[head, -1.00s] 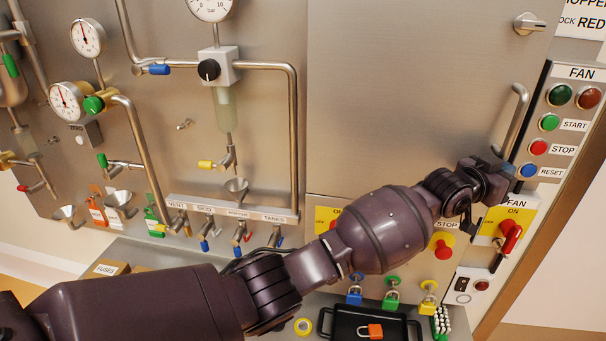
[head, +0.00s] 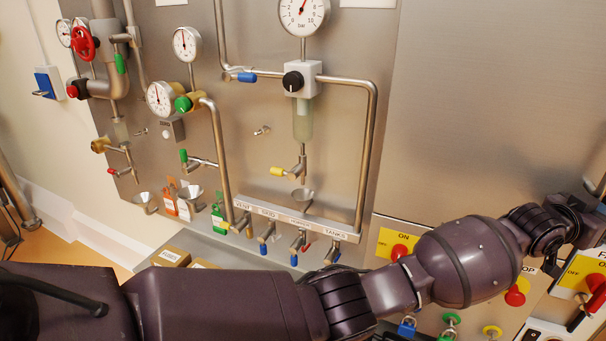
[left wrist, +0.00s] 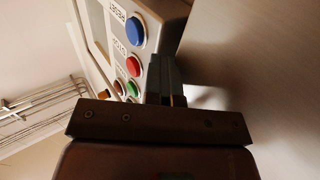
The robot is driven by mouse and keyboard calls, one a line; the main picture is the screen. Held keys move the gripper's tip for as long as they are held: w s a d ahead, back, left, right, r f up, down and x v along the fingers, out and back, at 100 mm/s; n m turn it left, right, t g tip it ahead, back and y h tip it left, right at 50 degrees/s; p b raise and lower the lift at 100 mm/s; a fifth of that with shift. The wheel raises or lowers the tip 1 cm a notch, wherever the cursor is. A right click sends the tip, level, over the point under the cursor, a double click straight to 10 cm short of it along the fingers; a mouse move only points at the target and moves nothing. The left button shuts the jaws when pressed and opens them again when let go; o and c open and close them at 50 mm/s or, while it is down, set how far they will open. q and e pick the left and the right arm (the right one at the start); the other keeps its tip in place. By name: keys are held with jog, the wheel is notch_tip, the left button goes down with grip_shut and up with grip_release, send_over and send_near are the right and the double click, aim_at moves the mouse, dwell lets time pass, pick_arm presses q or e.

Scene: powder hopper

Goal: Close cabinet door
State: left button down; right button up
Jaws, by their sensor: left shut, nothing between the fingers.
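The cabinet door is the large brushed-steel panel (head: 490,110) at the right of the head view, its right edge cut off. Whether it is flush or slightly ajar I cannot tell. My left arm reaches across below it, and the wrist stands at its lower right. The left gripper's fingers are mostly out of the head view. In the left wrist view my left gripper (left wrist: 166,70) is shut and empty, pointing between the button box (left wrist: 145,50) and a plain pale surface (left wrist: 250,70), probably the door. Contact is unclear. My right gripper is not in view.
Red-and-yellow switches (head: 398,250) sit below the door, behind my forearm. Pipes, a pressure gauge (head: 303,12) and a labelled valve row (head: 297,218) fill the panel to the left. Padlocks (head: 407,327) hang low, near my arm.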

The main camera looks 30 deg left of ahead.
pick_arm(q)
jog(key=shift+w+a+r, duration=0.15)
jog(key=shift+a+r, duration=0.05)
jog(key=shift+r, duration=0.15)
